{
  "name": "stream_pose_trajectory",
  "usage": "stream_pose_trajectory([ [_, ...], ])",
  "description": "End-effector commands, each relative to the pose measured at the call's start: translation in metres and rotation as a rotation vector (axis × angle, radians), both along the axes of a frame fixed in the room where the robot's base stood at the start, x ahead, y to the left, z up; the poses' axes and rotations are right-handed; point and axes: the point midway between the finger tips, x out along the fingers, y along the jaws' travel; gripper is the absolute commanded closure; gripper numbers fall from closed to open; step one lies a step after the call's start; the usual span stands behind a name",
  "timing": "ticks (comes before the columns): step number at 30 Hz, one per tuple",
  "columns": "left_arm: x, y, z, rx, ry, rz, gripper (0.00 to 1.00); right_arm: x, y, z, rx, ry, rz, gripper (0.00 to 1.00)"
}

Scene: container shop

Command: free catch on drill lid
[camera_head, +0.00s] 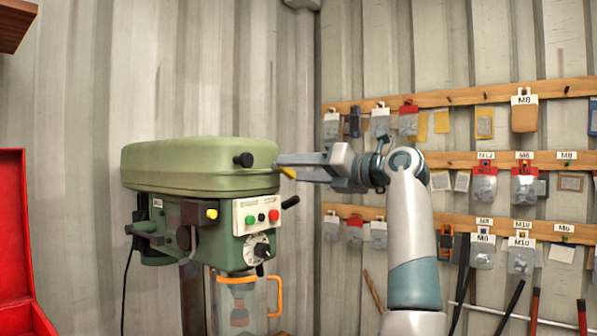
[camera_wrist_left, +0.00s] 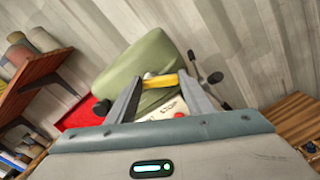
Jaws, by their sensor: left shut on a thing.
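The drill press has a long green lid (camera_head: 195,160) that lies closed over its head (camera_head: 190,228). A black knob (camera_head: 243,160) sits on the lid's side. The yellow catch (camera_head: 288,172) is at the lid's right end, low on its edge. My left gripper (camera_head: 281,162) reaches in at that end and is shut on the catch. In the left wrist view the yellow catch (camera_wrist_left: 160,81) lies between my two fingertips, with the green lid (camera_wrist_left: 142,58) behind. The fingers partly hide the catch in the head view. My right gripper is not in view.
Red and green buttons (camera_head: 262,217) and a dial (camera_head: 257,248) face front below the lid. A black lever (camera_head: 290,202) sticks out under my gripper. A clear guard with an orange handle (camera_head: 276,296) hangs below.

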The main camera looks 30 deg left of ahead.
Motion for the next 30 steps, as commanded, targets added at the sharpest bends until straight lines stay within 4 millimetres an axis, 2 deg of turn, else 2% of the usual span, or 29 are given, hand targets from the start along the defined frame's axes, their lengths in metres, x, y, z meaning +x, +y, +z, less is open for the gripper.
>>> stream_pose_trajectory([
  [12,0.0005,-0.0001,0.0052,-0.027,-0.324,-0.001,0.76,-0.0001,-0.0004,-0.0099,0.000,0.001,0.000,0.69],
  [23,0.0003,-0.0002,0.0067,-0.028,-0.353,-0.002,0.75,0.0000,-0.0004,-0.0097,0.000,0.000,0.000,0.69],
  [24,0.0003,-0.0002,0.0067,-0.028,-0.353,-0.002,0.46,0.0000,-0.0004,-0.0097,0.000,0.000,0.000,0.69],
  [25,0.0003,-0.0002,0.0067,-0.028,-0.353,-0.001,0.39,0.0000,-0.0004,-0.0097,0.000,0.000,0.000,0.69],
  [26,0.0003,-0.0002,0.0068,-0.028,-0.352,-0.001,0.34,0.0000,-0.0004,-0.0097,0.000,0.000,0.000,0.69],
  [30,0.0002,-0.0002,0.0067,-0.028,-0.352,-0.001,0.34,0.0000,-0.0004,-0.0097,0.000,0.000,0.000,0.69],
])
